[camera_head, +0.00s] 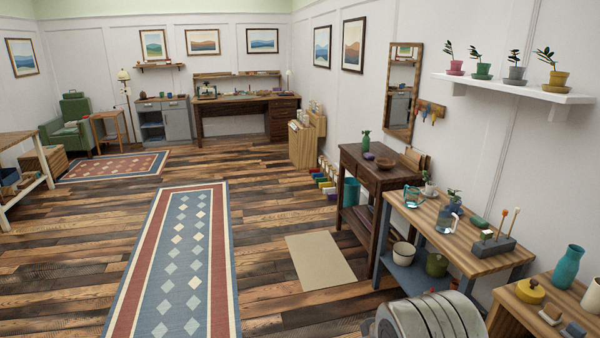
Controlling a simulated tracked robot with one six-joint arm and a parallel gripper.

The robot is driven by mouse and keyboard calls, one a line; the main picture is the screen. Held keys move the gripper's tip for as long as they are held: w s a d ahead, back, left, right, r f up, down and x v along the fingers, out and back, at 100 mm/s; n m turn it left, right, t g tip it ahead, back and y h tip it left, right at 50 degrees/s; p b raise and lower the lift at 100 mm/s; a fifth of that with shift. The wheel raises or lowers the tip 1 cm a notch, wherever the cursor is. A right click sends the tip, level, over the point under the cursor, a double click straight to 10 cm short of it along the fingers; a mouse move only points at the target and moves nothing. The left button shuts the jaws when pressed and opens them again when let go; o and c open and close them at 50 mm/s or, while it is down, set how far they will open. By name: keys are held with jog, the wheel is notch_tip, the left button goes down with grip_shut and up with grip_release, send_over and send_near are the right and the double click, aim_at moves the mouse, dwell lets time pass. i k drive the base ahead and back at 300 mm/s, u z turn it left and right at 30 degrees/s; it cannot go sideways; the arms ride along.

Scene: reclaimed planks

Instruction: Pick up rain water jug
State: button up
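A clear jug-like vessel with a teal rim or handle (412,197) stands at the back left of the light wooden bench top on the right. A second clear, bluish vessel (446,220) stands farther forward on the same bench, in front of a small potted plant (454,197). Both are small in the picture, and I cannot tell which is the rain water jug. A tall teal vase-like vessel (567,268) stands on a separate wooden top at the lower right. My gripper is not in view.
The wooden bench (486,262) also bears a grey holder (491,245) with upright sticks. A dark side table (352,160) stands behind it. A beige mat (320,260) and a patterned runner (180,262) lie on the open plank floor to the left.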

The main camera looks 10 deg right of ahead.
aim_at(448, 221)
jog(key=z, duration=0.25)
jog(key=i, duration=1.45)
jog(key=z, duration=0.65)
jog(key=i, duration=1.9)
jog(key=z, duration=0.35)
